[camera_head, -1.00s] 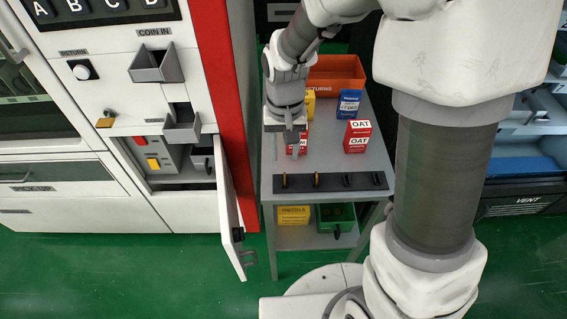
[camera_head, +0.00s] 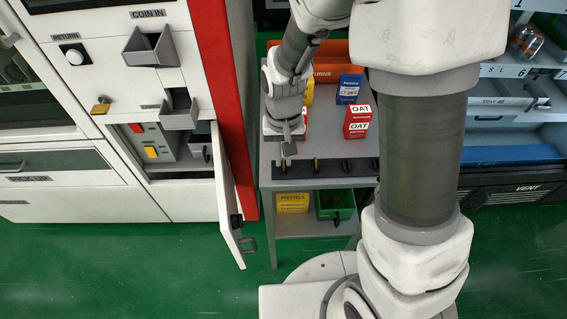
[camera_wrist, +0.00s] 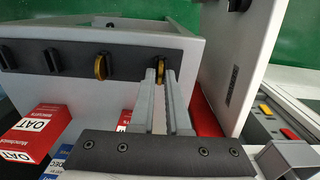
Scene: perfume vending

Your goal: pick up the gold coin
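Two gold coins stand on edge in a dark slotted rack on the grey cart. In the wrist view one gold coin (camera_wrist: 101,66) is in a slot to the left, and another gold coin (camera_wrist: 160,71) shows between my fingertips. My gripper (camera_wrist: 160,78) is pointed at that second coin, with a narrow gap between its fingers. I cannot tell whether the fingers touch it. In the head view my gripper (camera_head: 287,157) is above the left end of the rack (camera_head: 335,172), and the other coin (camera_head: 316,165) stands to its right.
An OAT box (camera_head: 357,122), a blue box (camera_head: 348,89) and an orange bin (camera_head: 338,52) stand behind the rack. The open white door (camera_head: 230,200) of the vending machine is close on the left. Two more rack slots hold dark pieces.

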